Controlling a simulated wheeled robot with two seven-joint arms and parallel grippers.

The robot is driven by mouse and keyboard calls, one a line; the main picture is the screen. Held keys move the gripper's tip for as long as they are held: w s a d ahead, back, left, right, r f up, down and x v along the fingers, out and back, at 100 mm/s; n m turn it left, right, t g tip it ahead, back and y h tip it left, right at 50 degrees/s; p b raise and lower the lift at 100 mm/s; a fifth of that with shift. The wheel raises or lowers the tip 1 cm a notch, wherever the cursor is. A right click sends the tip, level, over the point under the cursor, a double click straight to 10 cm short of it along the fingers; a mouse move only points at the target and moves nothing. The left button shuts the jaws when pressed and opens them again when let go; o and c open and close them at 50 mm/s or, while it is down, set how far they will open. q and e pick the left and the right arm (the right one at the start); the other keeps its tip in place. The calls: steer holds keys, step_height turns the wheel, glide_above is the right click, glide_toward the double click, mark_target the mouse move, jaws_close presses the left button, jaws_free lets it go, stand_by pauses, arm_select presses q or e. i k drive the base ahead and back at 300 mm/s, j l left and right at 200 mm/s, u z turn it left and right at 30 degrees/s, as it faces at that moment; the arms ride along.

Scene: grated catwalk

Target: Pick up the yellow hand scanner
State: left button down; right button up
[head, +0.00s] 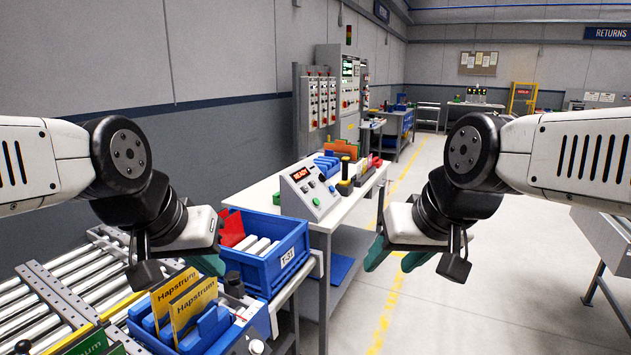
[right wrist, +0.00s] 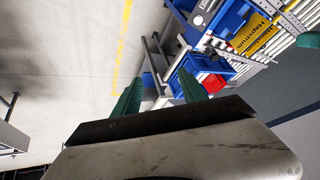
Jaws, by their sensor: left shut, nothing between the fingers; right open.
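A small black and yellow upright object (head: 345,178), which looks like the yellow hand scanner, stands on the white table (head: 262,190) just right of the grey READY control box. It is small in the head view, and I cannot make out its details. My right gripper (head: 394,259) is open and empty, in front of the table and to its right, apart from the scanner. Its green fingers also show spread in the right wrist view (right wrist: 160,94). My left gripper (head: 208,264) is shut and empty, in front of the blue bin. I cannot make out the scanner in the right wrist view.
The READY control box (head: 309,190) stands left of the scanner. A blue bin (head: 262,262) marked T-31 and a blue rack with yellow Hapstrum cards (head: 193,303) are near the left gripper. A roller conveyor (head: 70,290) lies at left. The floor at right is mostly clear.

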mark_target(345, 181)
steer(key=z, duration=0.3)
steer(key=u, duration=0.45)
steer(key=k+u, duration=0.1)
steer(key=u, duration=0.4)
steer(key=j+u, duration=0.1)
steer(key=u, duration=0.35)
steer(key=k+u, duration=0.1)
steer(key=u, duration=0.4)
steer(key=j+u, duration=0.15)
steer(key=u, duration=0.8)
steer(key=k+l+z, duration=0.35)
steer(key=l, duration=2.05)
steer(key=i+l+z, duration=0.1)
steer(key=l+z, duration=0.2)
steer(key=l, duration=2.1)
